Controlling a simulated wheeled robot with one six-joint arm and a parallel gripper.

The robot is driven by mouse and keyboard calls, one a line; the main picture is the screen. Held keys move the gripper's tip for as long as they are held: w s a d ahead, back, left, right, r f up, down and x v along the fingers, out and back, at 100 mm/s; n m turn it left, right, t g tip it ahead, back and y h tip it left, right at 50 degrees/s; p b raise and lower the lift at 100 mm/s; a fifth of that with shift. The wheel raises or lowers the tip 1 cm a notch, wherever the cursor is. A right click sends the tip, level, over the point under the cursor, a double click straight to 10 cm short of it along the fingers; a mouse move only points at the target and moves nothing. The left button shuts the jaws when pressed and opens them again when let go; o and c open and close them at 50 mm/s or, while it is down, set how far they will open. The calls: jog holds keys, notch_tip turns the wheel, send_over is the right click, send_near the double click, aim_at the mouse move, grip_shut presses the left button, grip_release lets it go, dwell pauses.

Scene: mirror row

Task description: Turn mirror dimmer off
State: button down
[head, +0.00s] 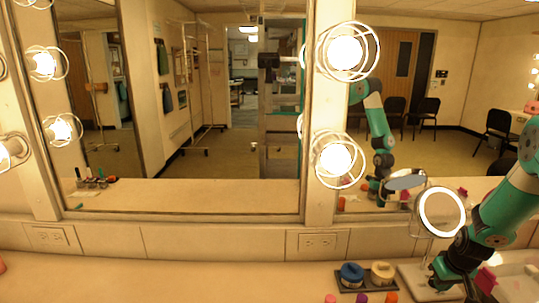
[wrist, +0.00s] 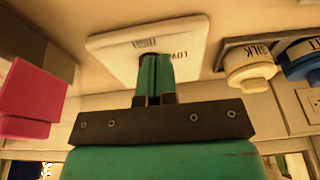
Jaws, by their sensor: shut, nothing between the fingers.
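The lit round mirror (head: 441,211) stands on a thin stem at the right of the counter, its ring glowing white. Its pale base (head: 408,272) lies flat on the counter; in the wrist view the white base (wrist: 110,46) appears upside down with the words LOW and HIGH. My gripper (head: 436,280) is over this base, and its green fingers (wrist: 155,68) are shut with nothing between them. The fingertips are at the base between the two words. The dimmer control is mostly hidden by the fingers; I cannot tell its setting or whether they touch it.
A dark tray (wrist: 222,52) holds a blue-lidded jar (head: 351,274) and a cream-lidded jar (head: 382,272), left of the base in the head view. A pink block (wrist: 38,95) is on the other side. Small coloured items stand in front of the tray.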

aim_at(445, 294)
notch_tip(445, 294, up, 4)
jog(key=shift+d+f+p, duration=0.1)
jog(key=shift+p, duration=0.85)
jog(key=shift+w+d, duration=0.1)
jog(key=d+f+b, duration=0.1)
jog(key=f+b, duration=0.3)
jog(key=d+f+b, duration=0.1)
jog(key=f, duration=0.1)
jog(key=shift+w+d+b, duration=0.25)
jog(key=shift+d+b, duration=0.1)
jog(key=shift+b, duration=0.05)
jog(key=shift+s, duration=0.1)
